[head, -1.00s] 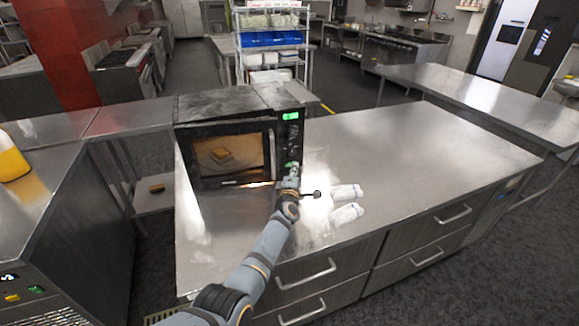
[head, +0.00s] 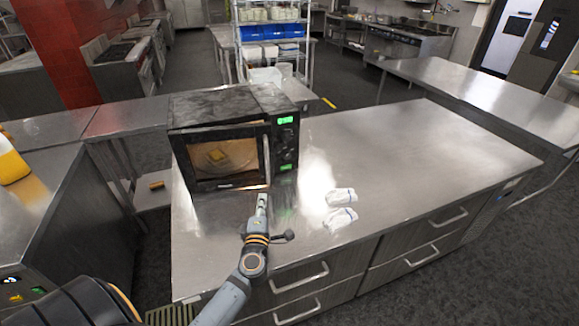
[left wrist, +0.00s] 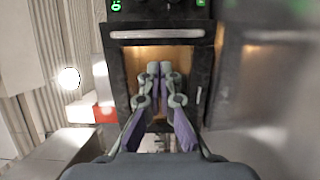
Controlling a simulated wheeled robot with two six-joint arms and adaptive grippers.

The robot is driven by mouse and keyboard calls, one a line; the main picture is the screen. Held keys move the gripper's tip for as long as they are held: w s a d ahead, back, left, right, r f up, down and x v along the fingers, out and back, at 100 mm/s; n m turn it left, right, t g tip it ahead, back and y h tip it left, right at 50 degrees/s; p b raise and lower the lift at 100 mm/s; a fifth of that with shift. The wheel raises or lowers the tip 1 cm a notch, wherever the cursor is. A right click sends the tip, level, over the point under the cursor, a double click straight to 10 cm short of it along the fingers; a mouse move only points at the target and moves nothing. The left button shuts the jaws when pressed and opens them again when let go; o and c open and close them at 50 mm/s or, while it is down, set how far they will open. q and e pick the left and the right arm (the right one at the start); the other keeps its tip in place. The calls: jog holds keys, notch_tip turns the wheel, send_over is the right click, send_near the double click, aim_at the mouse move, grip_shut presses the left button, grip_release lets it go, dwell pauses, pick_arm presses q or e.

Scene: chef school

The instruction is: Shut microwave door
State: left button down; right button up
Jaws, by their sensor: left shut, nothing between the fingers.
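The black microwave (head: 286,146) stands on the steel counter at the left. Its door (head: 226,184) has a dark frame, a lit window and a pale handle (head: 266,158) on the right, beside the control panel. The door lies flush or nearly flush; I cannot tell whether a thin gap remains. A small tan item (head: 218,155) shows behind the window. My left gripper (head: 262,198) is shut and empty, low in front of the door's right edge. In the left wrist view its fingertips (left wrist: 160,68) overlap the window, below the handle (left wrist: 157,34). My right gripper is out of view.
Two white rolled items (head: 341,197) lie on the steel counter (head: 420,150) right of the gripper. Drawers with bar handles (head: 301,278) front the counter. A yellow container (head: 12,160) stands at the far left. The counter's right side is clear.

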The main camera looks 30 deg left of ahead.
pick_arm(q)
send_near(267, 160)
jog(key=w+a+f, duration=0.1)
jog(key=w+f, duration=0.1)
jog(key=w, duration=0.1)
jog(key=w+a+f, duration=0.1)
jog(key=w, duration=0.1)
jog(key=shift+a+f+p, duration=0.15)
jog(key=shift+a+p, duration=0.2)
jog(key=shift+w+a, duration=0.25)
jog(key=shift+w, duration=0.25)
jog(key=w+a+y+b, duration=0.1)
jog(key=w, duration=0.1)
jog(key=w+a+n+g+y, duration=0.1)
jog(key=w+a+n+y+b, duration=0.1)
jog(key=w, duration=0.1)
jog(key=shift+w+a+f+g+b, duration=0.1)
jog(key=shift+w+f+g+b, duration=0.1)
jog(key=shift+w+g+b, duration=0.15)
jog(key=shift+r, duration=0.55)
